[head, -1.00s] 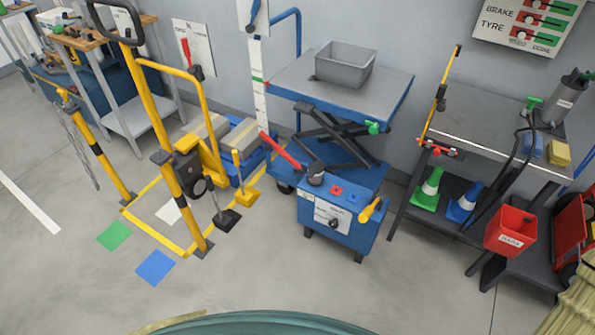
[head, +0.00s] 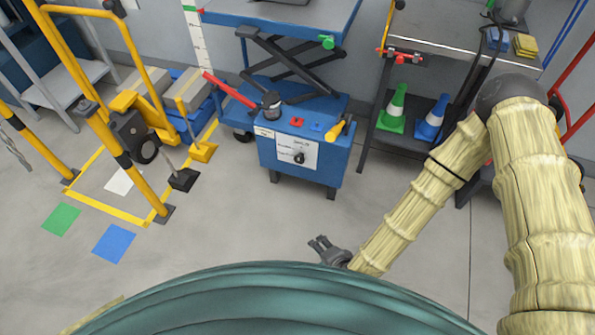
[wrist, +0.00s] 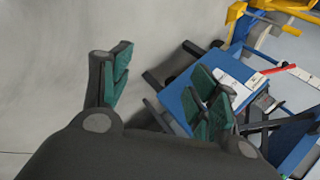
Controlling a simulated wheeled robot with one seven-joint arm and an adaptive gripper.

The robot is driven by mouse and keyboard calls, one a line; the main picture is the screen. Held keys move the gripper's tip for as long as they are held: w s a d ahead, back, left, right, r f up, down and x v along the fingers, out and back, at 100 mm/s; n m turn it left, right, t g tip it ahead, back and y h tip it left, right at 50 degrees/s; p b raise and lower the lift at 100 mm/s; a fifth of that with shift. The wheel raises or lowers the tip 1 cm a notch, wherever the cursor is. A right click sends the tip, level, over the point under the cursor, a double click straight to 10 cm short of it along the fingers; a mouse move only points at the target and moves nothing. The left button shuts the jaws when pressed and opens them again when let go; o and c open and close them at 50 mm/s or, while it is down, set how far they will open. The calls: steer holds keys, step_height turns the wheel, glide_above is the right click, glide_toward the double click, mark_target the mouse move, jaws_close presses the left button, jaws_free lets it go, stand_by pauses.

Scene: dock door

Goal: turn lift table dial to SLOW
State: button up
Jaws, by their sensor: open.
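The lift table's blue control box (head: 333,160) stands on the floor at the centre of the head view. Its dial (head: 299,158) is a small dark knob on a white label plate (head: 288,148) on the front face; the label is too small to read. My gripper (head: 322,243) is in front of and below the box in the head view, apart from it and empty. In the wrist view my gripper (wrist: 160,85) has its fingers spread wide. The blue box (wrist: 180,104) lies beyond the right finger there, which partly hides its label side; I cannot make out the dial.
The blue lift table (head: 281,20) stands behind. A yellow-framed machine (head: 130,130) is left, a grey bench (head: 440,45) right. The floor before the box is clear.

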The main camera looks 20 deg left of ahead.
steer(key=w+a+f+m+t+y+b, duration=0.1)
steer(key=w+a+f+m+t+b, duration=0.35)
steer(key=a, duration=0.45)
steer(key=m+t+h+b, duration=0.7)
steer(key=m+t+b, duration=0.1)
steer(key=m+b, duration=1.5)
glide_toward(299, 160)
steer(key=shift+m+g, duration=0.25)
steer(key=w+b, duration=0.2)
steer(key=w, duration=0.6)
steer(key=shift+b, duration=0.4)
steer(key=shift+w+r, duration=0.15)
steer(key=shift+w, duration=0.55)
steer(key=c, duration=1)
